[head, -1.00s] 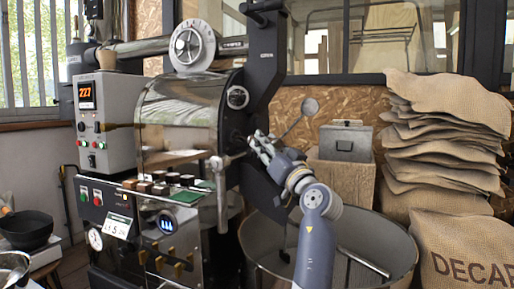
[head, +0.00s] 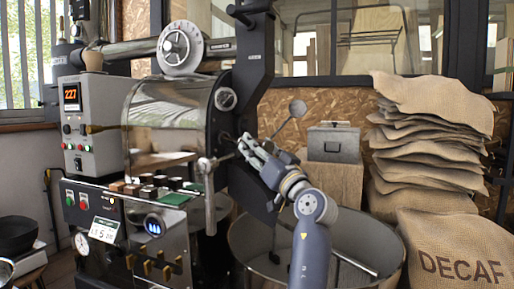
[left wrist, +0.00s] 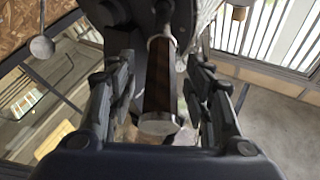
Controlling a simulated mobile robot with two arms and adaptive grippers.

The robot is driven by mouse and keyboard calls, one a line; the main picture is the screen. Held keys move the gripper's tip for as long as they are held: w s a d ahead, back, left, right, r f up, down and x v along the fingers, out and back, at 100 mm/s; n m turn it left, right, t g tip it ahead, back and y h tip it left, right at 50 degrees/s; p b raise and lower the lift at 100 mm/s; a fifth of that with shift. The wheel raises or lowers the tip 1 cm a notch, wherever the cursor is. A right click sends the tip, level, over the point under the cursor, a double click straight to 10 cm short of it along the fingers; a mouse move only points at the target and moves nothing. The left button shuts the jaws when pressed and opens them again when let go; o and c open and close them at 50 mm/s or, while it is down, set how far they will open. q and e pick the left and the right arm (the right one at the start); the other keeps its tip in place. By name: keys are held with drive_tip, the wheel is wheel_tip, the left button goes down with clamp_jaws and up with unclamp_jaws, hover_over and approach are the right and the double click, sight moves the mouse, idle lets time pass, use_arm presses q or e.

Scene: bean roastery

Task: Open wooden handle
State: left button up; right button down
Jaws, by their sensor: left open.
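The wooden handle (left wrist: 158,85) shows in the left wrist view as a brown grip with a pale metal end cap pointing toward the camera. It lies between the two fingers of my left gripper (left wrist: 160,80), which are open, with visible space on both sides. In the head view my left gripper (head: 247,146) is at the front face of the roaster (head: 170,115), below its round dial. There the handle is hidden or too small to make out. My right gripper is not in view.
A round metal cooling bin (head: 375,245) stands below my left arm. A lever with a ball end (head: 205,164) is left of the gripper, and a round-ended rod (head: 297,107) is to the right. Burlap sacks (head: 430,150) are stacked at right.

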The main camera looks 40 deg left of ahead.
use_arm(q)
drive_tip(key=v, duration=1.1)
drive_tip(key=shift+d, duration=0.15)
